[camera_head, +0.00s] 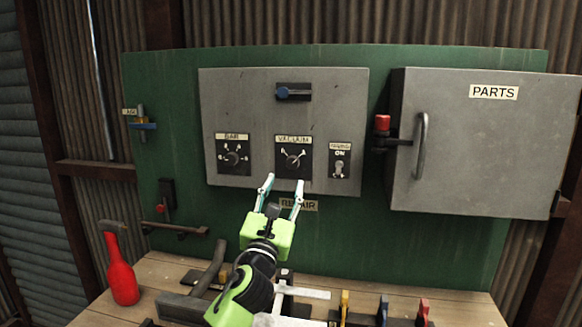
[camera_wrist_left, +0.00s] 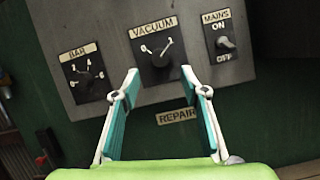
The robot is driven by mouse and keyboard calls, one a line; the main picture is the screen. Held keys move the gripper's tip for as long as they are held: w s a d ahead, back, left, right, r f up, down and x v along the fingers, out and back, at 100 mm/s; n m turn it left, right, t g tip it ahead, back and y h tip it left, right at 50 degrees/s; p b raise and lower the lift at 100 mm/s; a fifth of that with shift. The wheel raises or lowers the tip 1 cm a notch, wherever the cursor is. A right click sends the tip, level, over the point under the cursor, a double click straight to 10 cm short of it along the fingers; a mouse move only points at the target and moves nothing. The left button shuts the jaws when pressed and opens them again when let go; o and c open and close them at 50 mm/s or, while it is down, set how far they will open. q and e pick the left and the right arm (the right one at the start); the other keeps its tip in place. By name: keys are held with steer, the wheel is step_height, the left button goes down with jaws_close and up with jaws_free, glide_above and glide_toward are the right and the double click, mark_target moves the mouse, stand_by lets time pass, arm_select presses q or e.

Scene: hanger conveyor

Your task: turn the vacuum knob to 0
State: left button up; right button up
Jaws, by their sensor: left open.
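The vacuum knob (camera_head: 292,162) is a dark knob on a black plate labelled VACUUM, at the lower middle of a grey control panel (camera_head: 240,105). In the left wrist view the vacuum knob (camera_wrist_left: 159,57) is at the top middle, beyond the fingertips. My left gripper (camera_head: 283,183) is green with two slim fingers. It is open and empty, just below and in front of the vacuum knob, apart from it. In the wrist view the left gripper (camera_wrist_left: 166,82) has its fingers spread below the knob.
A BAR knob (camera_head: 232,158) is left of the vacuum knob and a MAINS switch (camera_head: 339,168) right of it. A blue handle (camera_head: 293,92) is above. A grey PARTS cabinet (camera_head: 480,140) is at right. A red bottle (camera_head: 122,270) stands on the wooden bench (camera_head: 105,312).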

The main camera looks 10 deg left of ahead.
mark_target(292, 165)
arm_select(q)
steer(key=x, duration=0.7)
steer(key=shift+p, duration=0.35)
steer(key=c, duration=1.1)
